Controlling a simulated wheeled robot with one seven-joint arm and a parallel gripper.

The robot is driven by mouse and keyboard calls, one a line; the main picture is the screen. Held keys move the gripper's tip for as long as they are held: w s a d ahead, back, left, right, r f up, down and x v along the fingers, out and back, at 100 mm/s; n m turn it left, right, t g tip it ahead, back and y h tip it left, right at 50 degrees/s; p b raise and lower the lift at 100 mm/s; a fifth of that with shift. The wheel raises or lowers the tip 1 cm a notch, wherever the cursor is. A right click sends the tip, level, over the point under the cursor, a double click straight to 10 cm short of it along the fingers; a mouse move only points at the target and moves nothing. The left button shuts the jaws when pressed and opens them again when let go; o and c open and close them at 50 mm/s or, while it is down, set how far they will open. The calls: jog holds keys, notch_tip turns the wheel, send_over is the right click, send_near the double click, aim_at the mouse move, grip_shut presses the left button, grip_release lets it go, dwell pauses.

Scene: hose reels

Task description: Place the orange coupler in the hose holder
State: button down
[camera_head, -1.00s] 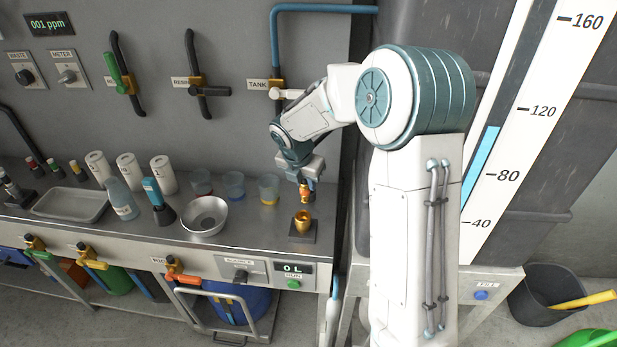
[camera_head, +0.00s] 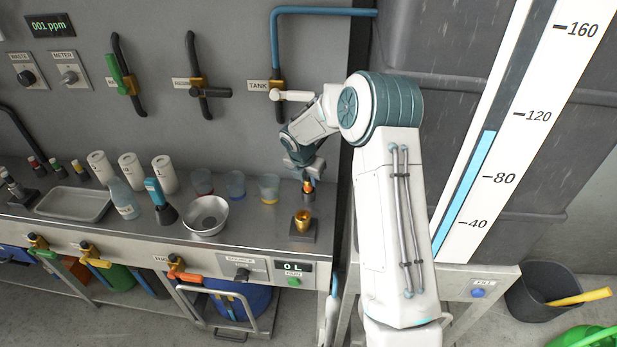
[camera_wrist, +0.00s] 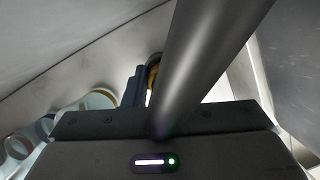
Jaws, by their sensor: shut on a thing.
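My gripper (camera_head: 307,178) is shut on the orange coupler (camera_head: 308,187), near the right end of the steel bench. The hose holder, a gold cup (camera_head: 303,219) on a dark square block, stands on the bench just below and in front of the coupler. A small gap shows between coupler and cup. In the wrist view a blue-grey finger (camera_wrist: 134,88) shows. A gold-orange piece (camera_wrist: 153,72) beside it is mostly hidden behind a thick grey cylinder, so I cannot tell which part it is.
Cups (camera_head: 236,184) and a metal bowl (camera_head: 206,215) stand left of the holder. A pale-handled tank valve (camera_head: 290,95) is on the wall above my wrist. The grey tank (camera_head: 440,120) stands close on the right.

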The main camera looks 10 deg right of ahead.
jog(key=shift+f, duration=0.1)
jog(key=c, duration=1.2)
grip_release()
jog(key=v, duration=0.7)
jog(key=shift+r, duration=0.4)
